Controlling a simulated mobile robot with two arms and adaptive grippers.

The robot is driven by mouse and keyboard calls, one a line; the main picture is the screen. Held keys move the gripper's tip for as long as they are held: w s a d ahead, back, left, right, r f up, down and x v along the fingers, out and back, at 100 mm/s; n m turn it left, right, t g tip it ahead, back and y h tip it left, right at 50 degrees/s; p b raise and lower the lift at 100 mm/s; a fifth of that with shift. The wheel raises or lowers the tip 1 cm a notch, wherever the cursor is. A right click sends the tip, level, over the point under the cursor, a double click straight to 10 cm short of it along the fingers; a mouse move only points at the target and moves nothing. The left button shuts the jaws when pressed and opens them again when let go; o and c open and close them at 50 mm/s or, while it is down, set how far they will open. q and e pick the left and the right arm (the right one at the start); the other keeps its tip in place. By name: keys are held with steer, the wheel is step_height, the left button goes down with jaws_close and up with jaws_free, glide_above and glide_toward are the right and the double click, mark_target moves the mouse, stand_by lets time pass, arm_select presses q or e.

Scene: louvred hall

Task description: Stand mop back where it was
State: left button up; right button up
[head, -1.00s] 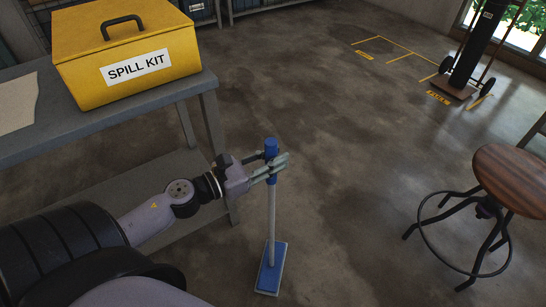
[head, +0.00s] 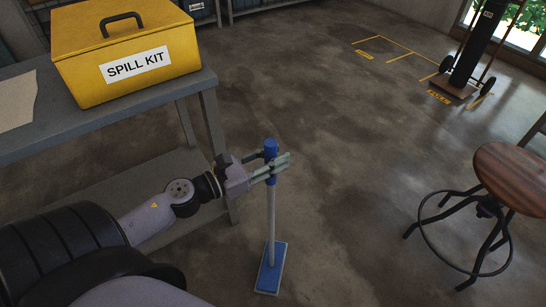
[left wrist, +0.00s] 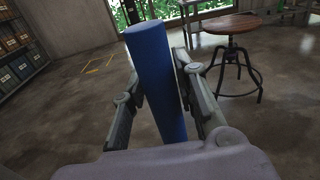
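The mop (head: 271,213) has a pale grey pole, a blue grip at its top and a flat blue head with a pale rim. It stands upright in the head view, its head at floor level; I cannot tell whether it touches the floor. My left gripper (head: 279,167) is around the blue grip near the top of the pole. In the left wrist view the blue grip (left wrist: 158,80) stands between the two fingers, which appear closed against it. My right gripper is not in view.
A grey table (head: 90,133) with a yellow spill kit box (head: 128,55) stands at left, close to my left arm. A wooden-topped stool (head: 512,175) stands at right. A hand truck (head: 475,55) stands at the back right by yellow floor markings. The floor between is clear.

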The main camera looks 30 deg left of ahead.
arm_select(q)
steer(key=o, duration=0.4)
steer(key=shift+f, duration=0.1)
